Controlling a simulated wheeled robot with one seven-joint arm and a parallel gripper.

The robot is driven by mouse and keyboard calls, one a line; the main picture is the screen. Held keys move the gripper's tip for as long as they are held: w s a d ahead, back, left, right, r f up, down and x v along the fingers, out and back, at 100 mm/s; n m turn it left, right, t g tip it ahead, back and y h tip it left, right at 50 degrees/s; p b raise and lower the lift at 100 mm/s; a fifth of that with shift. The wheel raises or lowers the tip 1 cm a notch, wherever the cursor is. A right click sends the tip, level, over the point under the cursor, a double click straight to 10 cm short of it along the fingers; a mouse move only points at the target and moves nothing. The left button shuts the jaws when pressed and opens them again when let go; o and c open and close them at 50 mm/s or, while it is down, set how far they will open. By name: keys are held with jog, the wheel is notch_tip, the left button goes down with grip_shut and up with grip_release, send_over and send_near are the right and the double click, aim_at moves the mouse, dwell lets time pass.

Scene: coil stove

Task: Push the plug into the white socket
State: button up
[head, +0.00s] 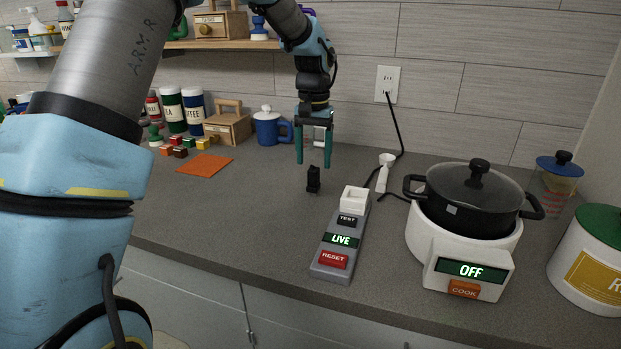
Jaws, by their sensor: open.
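A small black block, which looks like the plug (313,179), stands upright on the dark counter. My gripper (313,165) points down above it, with its two teal fingers apart and nothing seen between the tips. The white socket (354,199) is at the far end of a grey power unit (328,272), to the right of the black block and apart from it. The unit has a TEST button, a green LIVE display and a red RESET button. The plug's prongs and any cord on it cannot be made out.
A white cooker (421,239) with a black lidded pot (470,196) stands right of the unit, its display reading OFF. A black cord (398,130) runs from the wall outlet (387,84) to the counter by a white fitting (383,176).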

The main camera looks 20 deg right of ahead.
aim_at(313, 169)
jog(key=shift+w+f+p, duration=0.1)
jog(key=shift+f+p, duration=1.15)
jog(key=shift+f, duration=1.65)
grip_shut()
